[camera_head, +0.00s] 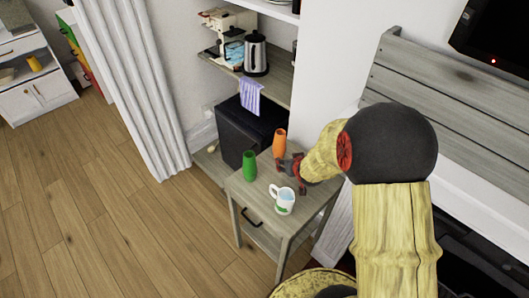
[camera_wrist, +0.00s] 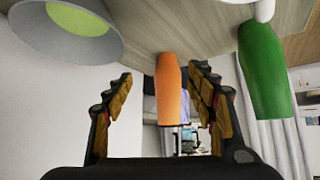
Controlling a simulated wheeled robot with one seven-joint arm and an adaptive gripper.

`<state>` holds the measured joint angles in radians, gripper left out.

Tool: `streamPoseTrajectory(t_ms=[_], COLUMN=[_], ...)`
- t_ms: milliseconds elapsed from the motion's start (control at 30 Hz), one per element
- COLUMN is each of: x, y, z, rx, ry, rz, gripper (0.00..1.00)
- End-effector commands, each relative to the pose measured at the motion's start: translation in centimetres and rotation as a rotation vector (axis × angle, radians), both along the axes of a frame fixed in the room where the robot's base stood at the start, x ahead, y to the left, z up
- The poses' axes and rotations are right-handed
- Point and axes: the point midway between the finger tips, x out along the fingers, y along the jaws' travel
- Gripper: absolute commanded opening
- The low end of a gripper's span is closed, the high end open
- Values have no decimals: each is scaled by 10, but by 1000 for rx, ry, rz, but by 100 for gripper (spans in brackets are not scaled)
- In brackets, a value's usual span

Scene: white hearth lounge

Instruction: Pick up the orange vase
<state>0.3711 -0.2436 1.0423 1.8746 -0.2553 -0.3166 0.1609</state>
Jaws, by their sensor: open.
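The orange vase (camera_head: 279,142) stands upright near the back edge of a small wooden side table (camera_head: 262,181). My gripper (camera_head: 291,174) is open just in front of it, low over the tabletop. In the wrist view, which looks upside down, the orange vase (camera_wrist: 170,92) appears between the open fingers (camera_wrist: 161,76), closer to the right finger. I cannot tell whether the fingertips reach around it or touch it. A green vase (camera_head: 249,165) stands to the left on the same table, and at the right in the wrist view (camera_wrist: 263,70).
A grey cone-shaped thing with a yellow-green inside (camera_wrist: 68,32) is close by in the wrist view. A black box (camera_head: 245,128) and a shelf with a kettle (camera_head: 256,55) are behind. Open floor lies left.

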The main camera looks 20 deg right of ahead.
Motion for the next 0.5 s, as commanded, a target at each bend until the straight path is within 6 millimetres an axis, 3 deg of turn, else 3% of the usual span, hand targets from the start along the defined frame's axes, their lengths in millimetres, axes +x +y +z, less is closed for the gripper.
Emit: streamPoseTrajectory(t_ms=[100, 200, 333, 500], x=[38, 52, 61, 76], y=[-11, -13, -14, -17], z=[41, 63, 72, 63], rx=[-43, -59, -65, -64], ry=[-181, -272, -319, -322], rz=[11, 17, 19, 19], gripper=[57, 57, 57, 57])
